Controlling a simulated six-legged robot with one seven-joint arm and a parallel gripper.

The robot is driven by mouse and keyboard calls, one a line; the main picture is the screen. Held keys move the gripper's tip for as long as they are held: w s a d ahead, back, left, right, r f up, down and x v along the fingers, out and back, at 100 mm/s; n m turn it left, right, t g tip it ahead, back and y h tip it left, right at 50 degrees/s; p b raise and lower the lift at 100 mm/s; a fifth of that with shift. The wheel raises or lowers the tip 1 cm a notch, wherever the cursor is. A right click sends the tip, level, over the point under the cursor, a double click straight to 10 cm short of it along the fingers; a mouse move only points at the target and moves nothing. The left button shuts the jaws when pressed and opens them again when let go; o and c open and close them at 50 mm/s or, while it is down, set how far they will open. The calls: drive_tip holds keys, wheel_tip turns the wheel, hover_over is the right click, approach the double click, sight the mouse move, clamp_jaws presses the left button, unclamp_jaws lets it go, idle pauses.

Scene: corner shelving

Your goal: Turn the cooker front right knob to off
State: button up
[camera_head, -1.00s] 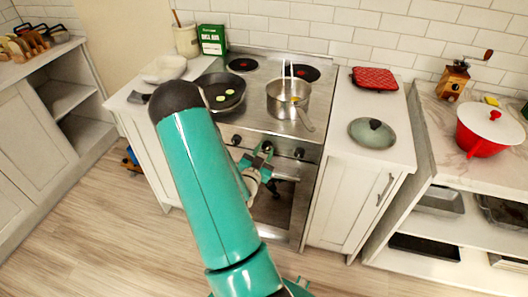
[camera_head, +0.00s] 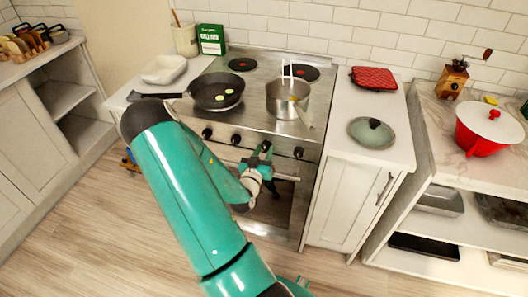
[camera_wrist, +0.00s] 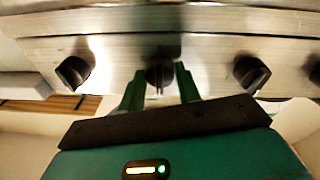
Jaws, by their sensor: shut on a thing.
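The cooker (camera_head: 250,110) has a row of black knobs along its steel front. My gripper (camera_head: 262,157) is at the third knob from the left in the head view, partly covering it. In the wrist view, my gripper (camera_wrist: 160,79) has its two green fingers on either side of a black knob (camera_wrist: 160,70), shut on it. A pale pointer line on this knob points down in that picture. Neighbouring knobs (camera_wrist: 73,73) and (camera_wrist: 250,73) are free on both sides. The rightmost knob (camera_head: 299,152) in the head view is clear of my gripper.
A black frying pan (camera_head: 216,91) and a steel pot (camera_head: 288,98) stand on the hob, the pan's handle pointing left. The floor in front is clear.

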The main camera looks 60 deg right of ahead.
drive_tip(key=o, duration=1)
drive_tip(key=shift+a, duration=0.1)
drive_tip(key=a, duration=0.4)
drive_tip(key=s+a, duration=0.1)
drive_tip(key=a, duration=0.4)
drive_tip(key=a+f, duration=0.1)
drive_tip(key=a, duration=0.3)
drive_tip(key=shift+s+a, duration=0.25)
drive_tip(key=shift+a, duration=0.05)
drive_tip(key=shift+f, duration=0.1)
